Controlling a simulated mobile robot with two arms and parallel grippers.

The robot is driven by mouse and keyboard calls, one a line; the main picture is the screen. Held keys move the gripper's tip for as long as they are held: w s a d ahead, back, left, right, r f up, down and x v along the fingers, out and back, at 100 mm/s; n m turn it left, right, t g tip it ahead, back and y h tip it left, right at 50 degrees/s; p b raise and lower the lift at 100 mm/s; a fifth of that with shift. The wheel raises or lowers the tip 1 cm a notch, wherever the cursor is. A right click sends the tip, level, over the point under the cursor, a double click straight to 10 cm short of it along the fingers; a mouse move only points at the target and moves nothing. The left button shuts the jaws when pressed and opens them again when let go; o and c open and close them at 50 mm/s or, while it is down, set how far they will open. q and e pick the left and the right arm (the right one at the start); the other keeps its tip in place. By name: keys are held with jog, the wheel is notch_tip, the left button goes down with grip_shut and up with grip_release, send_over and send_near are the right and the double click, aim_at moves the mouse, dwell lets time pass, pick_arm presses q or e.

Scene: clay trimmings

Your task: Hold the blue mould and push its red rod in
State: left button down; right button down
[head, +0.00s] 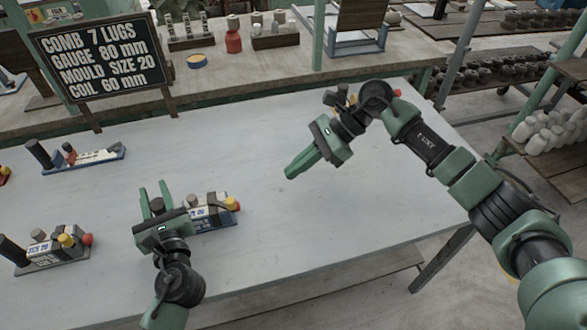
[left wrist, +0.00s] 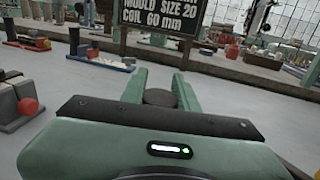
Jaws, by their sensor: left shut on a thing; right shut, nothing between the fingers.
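The round top of the post (left wrist: 160,97) shows between the fingers in the left wrist view. My right gripper (head: 292,171) is shut and empty, above the table to the right of the mould, apart from it.
Another mould (head: 85,158) with a blue base stands at the back left. A grey-based mould (head: 52,258) stands at the front left. A dark sign (head: 100,62) stands at the back edge.

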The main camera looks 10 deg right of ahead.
pick_arm(q)
jog(key=c, duration=1)
grip_release()
